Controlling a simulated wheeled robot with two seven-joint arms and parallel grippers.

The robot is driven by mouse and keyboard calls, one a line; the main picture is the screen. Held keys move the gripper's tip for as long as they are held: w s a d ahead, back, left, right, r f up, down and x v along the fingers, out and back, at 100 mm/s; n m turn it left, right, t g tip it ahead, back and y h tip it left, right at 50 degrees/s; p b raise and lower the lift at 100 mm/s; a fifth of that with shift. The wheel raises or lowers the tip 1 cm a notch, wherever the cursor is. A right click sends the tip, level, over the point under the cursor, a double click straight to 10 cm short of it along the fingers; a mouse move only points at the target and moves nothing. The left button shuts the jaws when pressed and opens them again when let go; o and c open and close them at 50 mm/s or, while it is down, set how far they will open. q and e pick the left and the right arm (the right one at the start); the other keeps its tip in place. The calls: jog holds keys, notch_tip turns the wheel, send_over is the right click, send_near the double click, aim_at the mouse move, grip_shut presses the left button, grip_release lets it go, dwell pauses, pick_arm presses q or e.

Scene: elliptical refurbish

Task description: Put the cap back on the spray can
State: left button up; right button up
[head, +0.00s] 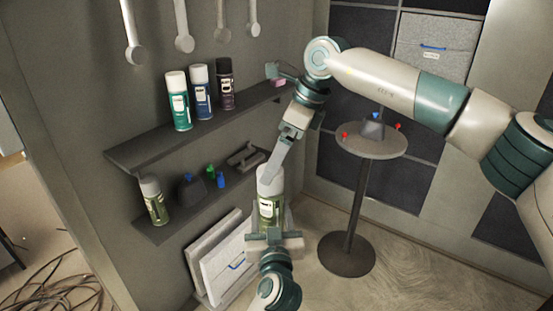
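A green spray can (271,213) with a pale label stands upright in front of the shelves. A pale cap (275,186) shows at its top, in line with the can; I cannot tell whether it is seated. My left gripper (272,233) comes up from below and is shut around the lower part of the can. My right gripper (267,176) reaches down from above, its fingers overlapping the cap. The fingers are seen edge-on, so whether they grip the cap is hidden.
An upper shelf (140,157) holds several spray cans. A lower shelf (165,230) holds another green can (154,200) and small blue and green items. A round pedestal table (371,148) with small red items stands to the right. Grey panels (222,262) lean below the shelves.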

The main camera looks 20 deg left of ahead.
jog(key=shift+v, duration=0.8)
